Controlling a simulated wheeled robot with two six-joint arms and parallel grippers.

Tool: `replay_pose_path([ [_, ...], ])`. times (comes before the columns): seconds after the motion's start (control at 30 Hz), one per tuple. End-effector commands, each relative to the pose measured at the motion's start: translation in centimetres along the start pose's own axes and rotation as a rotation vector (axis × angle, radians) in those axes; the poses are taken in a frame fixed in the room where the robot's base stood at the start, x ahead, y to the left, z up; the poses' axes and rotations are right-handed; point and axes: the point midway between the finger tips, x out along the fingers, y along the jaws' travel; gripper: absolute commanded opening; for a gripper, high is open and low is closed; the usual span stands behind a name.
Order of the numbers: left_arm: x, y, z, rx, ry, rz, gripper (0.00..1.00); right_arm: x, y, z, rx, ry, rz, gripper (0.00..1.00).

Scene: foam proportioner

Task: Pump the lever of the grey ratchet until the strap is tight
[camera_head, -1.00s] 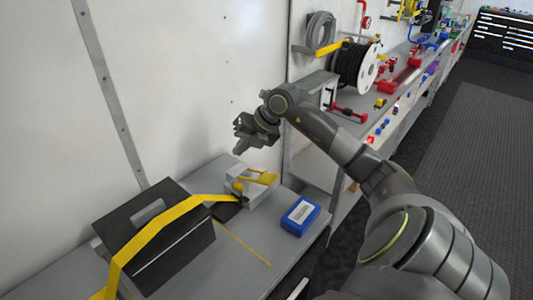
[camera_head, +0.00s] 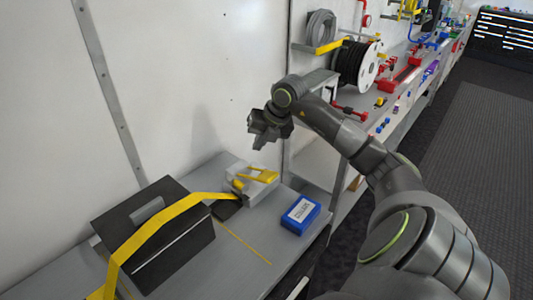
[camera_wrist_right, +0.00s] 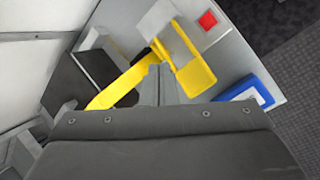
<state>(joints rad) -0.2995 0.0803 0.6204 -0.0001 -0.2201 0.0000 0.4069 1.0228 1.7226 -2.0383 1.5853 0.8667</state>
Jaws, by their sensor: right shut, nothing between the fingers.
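The grey ratchet (camera_head: 262,190) sits on the grey bench top, with a yellow lever (camera_head: 264,176) on its upper side. In the right wrist view the yellow lever (camera_wrist_right: 203,76) is a looped frame beyond my fingertips. The yellow strap (camera_head: 150,228) runs from the ratchet over a black case (camera_head: 160,255). My right gripper (camera_head: 257,141) is shut and empty, above and behind the ratchet, apart from it in the head view. Its fingers (camera_wrist_right: 160,84) overlap the lever's outline in the wrist view; contact cannot be told. My left gripper is out of view.
A blue box (camera_head: 300,215) with a white label stands on the bench right of the ratchet. A thin yellow strip (camera_head: 243,247) lies in front. A white wall stands behind. A shelf unit with a black cable reel (camera_head: 356,63) is at the back right.

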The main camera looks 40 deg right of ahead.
Motion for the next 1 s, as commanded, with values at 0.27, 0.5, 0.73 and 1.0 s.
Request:
replay_pose_path([
  [0.27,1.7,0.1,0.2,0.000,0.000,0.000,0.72,3.1,-2.2,-2.2,0.000,0.001,-0.002,0.00],
  [0.5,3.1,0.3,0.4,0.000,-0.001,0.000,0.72,4.4,-3.1,-3.1,0.001,0.000,0.000,0.00],
  [0.73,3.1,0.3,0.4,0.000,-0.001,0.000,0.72,4.5,-3.2,-3.3,0.001,0.000,0.001,0.00],
  [1.0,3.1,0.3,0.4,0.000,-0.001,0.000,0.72,4.5,-3.3,-3.2,0.001,0.000,0.000,0.00],
])
